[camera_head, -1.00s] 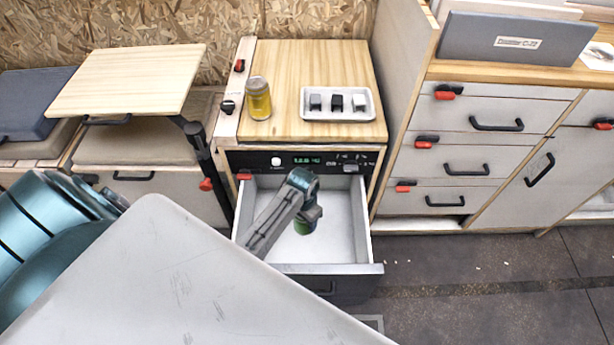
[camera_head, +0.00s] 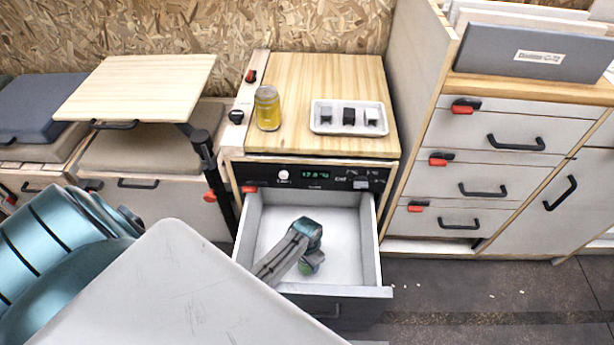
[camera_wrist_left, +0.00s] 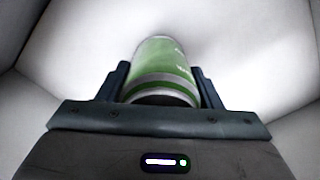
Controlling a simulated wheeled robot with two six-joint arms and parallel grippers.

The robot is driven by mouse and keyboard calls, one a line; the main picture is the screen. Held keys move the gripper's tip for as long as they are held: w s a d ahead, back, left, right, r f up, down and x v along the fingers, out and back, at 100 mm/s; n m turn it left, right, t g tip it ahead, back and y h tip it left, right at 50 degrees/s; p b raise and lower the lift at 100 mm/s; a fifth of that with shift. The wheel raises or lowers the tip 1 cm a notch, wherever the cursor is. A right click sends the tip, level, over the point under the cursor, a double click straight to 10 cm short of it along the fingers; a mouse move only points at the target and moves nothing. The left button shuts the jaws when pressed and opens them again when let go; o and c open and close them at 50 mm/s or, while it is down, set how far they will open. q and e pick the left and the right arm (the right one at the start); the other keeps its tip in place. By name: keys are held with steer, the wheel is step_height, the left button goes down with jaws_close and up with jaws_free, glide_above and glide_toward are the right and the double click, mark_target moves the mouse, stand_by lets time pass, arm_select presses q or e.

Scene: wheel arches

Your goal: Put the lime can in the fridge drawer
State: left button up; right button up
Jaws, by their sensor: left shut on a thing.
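The lime can (camera_wrist_left: 160,72) is green with silver ends and sits between the two fingers of my left gripper (camera_wrist_left: 162,88) in the left wrist view. In the head view my left gripper (camera_head: 309,262) reaches down inside the open fridge drawer (camera_head: 370,240), and only a little of the can (camera_head: 311,268) shows below it. The gripper is shut on the can. White drawer walls surround the can in the wrist view. I cannot tell whether the can touches the drawer floor. My right gripper is not in view.
A yellow can (camera_head: 267,108) and a white tray (camera_head: 349,117) with several small blocks stand on the wooden top (camera_head: 300,80) above the fridge. A folding table (camera_head: 137,84) is at the left. Closed drawers (camera_head: 480,175) are at the right.

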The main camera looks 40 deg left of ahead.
arm_select(q)
steer(key=shift+f, duration=0.1)
steer(key=o, duration=1.3)
steer(key=shift+f, duration=0.1)
steer(key=shift+o, duration=0.2)
step_height(320, 180, up, 6)
steer(key=shift+r+p, duration=0.1)
steer(key=shift+p, duration=0.85)
step_height(320, 180, up, 5)
steer(key=shift+r+p, duration=0.2)
steer(key=shift+p, duration=0.35)
steer(key=shift+r, duration=0.35)
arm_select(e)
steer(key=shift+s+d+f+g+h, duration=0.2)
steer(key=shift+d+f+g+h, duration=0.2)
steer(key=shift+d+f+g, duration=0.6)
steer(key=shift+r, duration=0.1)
